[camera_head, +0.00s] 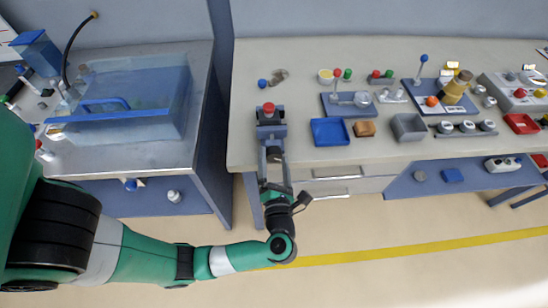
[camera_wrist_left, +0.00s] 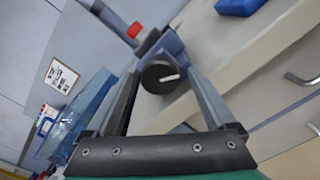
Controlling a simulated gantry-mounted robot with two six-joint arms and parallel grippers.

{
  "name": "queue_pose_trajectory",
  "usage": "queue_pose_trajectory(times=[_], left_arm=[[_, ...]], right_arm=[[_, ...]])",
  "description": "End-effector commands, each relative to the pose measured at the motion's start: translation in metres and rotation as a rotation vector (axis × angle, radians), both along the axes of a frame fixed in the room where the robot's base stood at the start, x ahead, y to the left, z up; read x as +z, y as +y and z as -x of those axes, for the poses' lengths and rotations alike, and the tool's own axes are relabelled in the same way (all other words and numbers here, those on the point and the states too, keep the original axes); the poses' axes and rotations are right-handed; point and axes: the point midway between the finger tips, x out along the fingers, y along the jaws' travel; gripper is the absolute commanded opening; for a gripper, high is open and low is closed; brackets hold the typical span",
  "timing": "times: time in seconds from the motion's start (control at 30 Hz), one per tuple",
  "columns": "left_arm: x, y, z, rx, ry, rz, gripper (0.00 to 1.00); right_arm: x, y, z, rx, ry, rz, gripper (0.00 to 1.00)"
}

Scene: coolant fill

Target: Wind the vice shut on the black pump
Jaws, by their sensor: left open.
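A small blue-grey vice (camera_head: 270,131) sits at the front left edge of the workbench, with a red-topped part (camera_head: 268,108) at its far side. In the left wrist view the vice (camera_wrist_left: 170,44) shows its round dark screw end with a pale bar (camera_wrist_left: 160,77), and the red part (camera_wrist_left: 135,30) is beyond it. My left gripper (camera_head: 272,156) is open in front of the vice. In the left wrist view its fingers (camera_wrist_left: 160,90) lie either side of the screw end; contact cannot be told. I cannot clearly make out the black pump. My right gripper is not in view.
A blue tray (camera_head: 330,132) and a brown block (camera_head: 364,129) lie right of the vice. A blue ball-like knob (camera_head: 262,84) is behind it. A drawer handle (camera_head: 331,192) is below the bench edge. A clear blue tank (camera_head: 140,105) stands on the left bench, across a gap.

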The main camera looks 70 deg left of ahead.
Motion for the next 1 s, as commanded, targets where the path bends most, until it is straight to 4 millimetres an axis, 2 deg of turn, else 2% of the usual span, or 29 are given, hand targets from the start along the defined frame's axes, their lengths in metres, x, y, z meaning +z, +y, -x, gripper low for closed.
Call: queue_pose_trajectory(times=[0.1,0.37,0.83,0.93,1.0], left_arm=[[0.0,0.009,-0.002,0.002,0.0,-0.001,0.89],[0.0,0.011,-0.003,-0.001,0.0,-0.001,0.89],[0.0,0.01,-0.003,-0.001,0.0,-0.001,0.04],[0.002,0.01,-0.003,-0.001,0.011,-0.004,0.03],[0.006,0.01,-0.003,0.0,0.054,-0.016,0.03]], right_arm=[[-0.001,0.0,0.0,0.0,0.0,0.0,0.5],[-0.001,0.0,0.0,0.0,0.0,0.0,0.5],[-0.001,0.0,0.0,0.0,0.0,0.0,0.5],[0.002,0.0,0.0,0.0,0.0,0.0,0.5],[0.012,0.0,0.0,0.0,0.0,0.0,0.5]])
